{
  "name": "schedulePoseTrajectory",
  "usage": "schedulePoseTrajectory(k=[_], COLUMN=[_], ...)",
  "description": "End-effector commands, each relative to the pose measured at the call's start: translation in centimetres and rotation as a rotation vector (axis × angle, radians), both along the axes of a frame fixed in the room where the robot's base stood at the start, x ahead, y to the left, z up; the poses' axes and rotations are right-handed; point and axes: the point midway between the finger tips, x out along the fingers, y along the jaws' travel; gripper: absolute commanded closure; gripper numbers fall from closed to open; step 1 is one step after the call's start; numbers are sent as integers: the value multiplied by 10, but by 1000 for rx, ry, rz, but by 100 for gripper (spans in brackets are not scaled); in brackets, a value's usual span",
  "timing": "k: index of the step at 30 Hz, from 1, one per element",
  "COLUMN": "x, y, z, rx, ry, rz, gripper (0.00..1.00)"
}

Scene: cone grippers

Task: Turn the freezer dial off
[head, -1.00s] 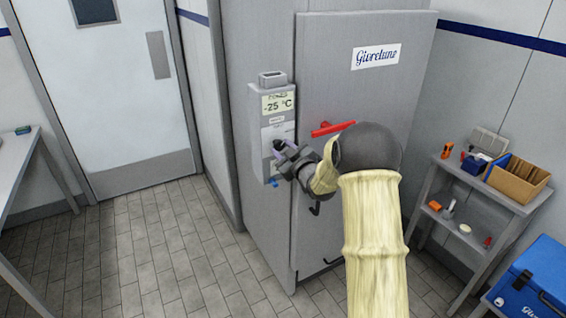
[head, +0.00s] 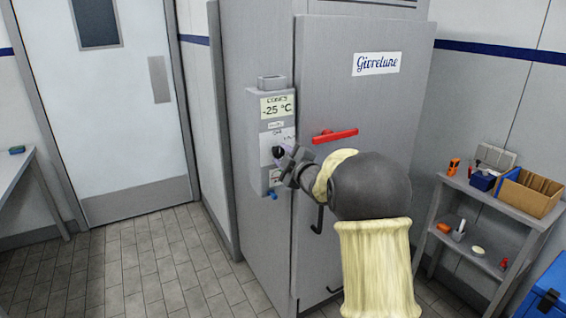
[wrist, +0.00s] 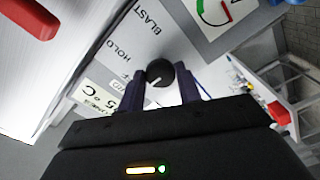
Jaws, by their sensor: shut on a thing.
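The freezer dial is a round black knob (wrist: 160,72) with a white pointer line, on the pale control panel (head: 287,138) left of the freezer door. In the wrist view, the pointer line slants toward the lower left of the picture. The words BLAST and HOLD are printed beside the knob; another label is partly hidden. My gripper (wrist: 160,77) is shut on the dial, with one dark finger on each side of it. In the head view, the gripper (head: 281,157) reaches the panel from the right and partly covers it.
The panel display (head: 277,106) reads -25 °C. A red door handle (head: 335,135) lies above my arm on the freezer door (head: 385,120). A shelf (head: 480,188) with small items and a blue cooler (head: 550,285) stand right. The floor at left is clear.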

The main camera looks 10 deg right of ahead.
Motion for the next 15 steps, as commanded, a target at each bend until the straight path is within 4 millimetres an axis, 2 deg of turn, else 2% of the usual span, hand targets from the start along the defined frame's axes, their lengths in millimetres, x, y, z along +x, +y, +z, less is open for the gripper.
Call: schedulePoseTrajectory(k=[11,12,15], x=[0,0,0], y=[1,1,1], z=[-1,-1,-1], rx=[-8,-8,-7], ry=[1,1,1], rz=[2,2,1], gripper=[89,62,44])
